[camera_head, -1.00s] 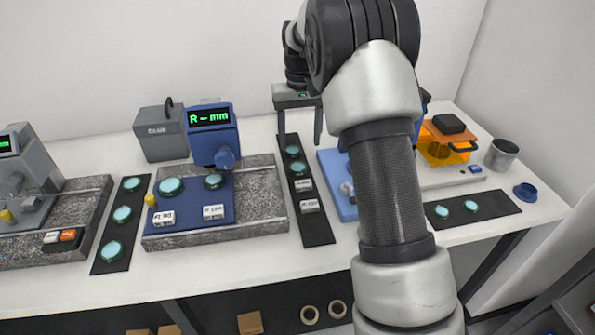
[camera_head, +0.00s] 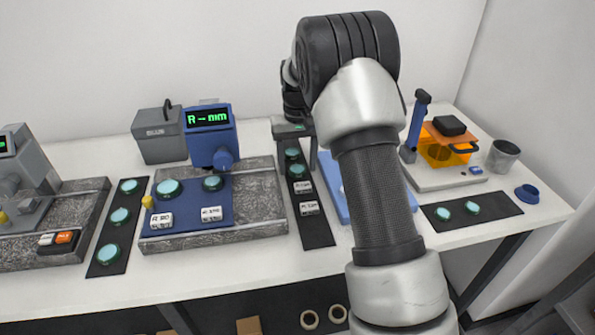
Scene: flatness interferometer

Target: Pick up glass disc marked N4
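Several teal glass discs are in view, but no N4 mark is legible on any of them. Two discs, a farther one (camera_head: 292,153) and a nearer one (camera_head: 297,171), lie on the black strip (camera_head: 317,234) right of the blue gauge. My gripper (camera_head: 296,158) is at the far end of this strip, fingers pointing down and spread apart, around or just above these discs. I cannot tell whether it touches one. No disc shows held in it.
White label blocks (camera_head: 309,208) stand nearer on the same strip. The blue gauge (camera_head: 212,152) stands close on the left. A blue plate (camera_head: 334,190) lies at right, partly behind my arm. Other discs lie on a left strip (camera_head: 107,266) and a right strip (camera_head: 492,219).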

